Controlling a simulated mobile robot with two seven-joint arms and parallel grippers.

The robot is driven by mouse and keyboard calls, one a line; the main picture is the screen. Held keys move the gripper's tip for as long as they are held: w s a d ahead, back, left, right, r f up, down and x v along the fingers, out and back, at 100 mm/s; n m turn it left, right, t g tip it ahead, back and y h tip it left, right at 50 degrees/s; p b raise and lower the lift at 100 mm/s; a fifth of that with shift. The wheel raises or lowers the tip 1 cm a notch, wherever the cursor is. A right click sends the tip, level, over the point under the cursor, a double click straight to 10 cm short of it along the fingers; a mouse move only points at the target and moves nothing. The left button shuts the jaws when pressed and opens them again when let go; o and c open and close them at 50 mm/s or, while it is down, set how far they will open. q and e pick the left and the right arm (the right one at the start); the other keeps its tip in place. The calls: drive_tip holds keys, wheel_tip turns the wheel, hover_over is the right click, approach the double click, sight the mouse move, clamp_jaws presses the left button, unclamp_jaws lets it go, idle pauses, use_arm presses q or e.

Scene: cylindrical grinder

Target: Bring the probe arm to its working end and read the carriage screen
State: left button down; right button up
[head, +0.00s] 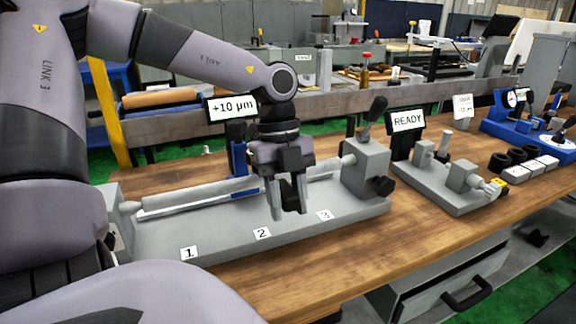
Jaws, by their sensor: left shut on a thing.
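A grey grinder bed (230,232) lies along the bench, with labels 1, 2 and 3 on its front. A long pale cylindrical workpiece (195,192) is held between its ends, partly hidden by my gripper. The carriage screen (231,107) reads "+10 µm" and stands behind the workpiece, above a blue upright (237,150). My left gripper (288,213) points down in front of the workpiece, between labels 2 and 3. It is shut on a small dark part, seemingly the probe arm, mostly hidden by the fingers. My right gripper is not in view.
A grey end block (366,165) with a black-knobbed lever stands at the bed's right. Further right are a READY screen (407,121) on a small fixture (440,185), black rings, white blocks and a blue gauge stand (515,125). Bare wood (300,275) shows in front.

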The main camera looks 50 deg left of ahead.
use_arm(q)
drive_tip(key=shift+f, duration=0.3)
drive_tip(key=shift+s, duration=0.1)
drive_tip(key=c, duration=0.8)
unclamp_jaws()
drive_tip(key=shift+f, duration=0.1)
drive_tip(key=shift+a+r, duration=0.1)
drive_tip(key=shift+r, duration=0.4)
drive_tip(key=v, duration=0.6)
drive_tip(key=shift+r, duration=0.15)
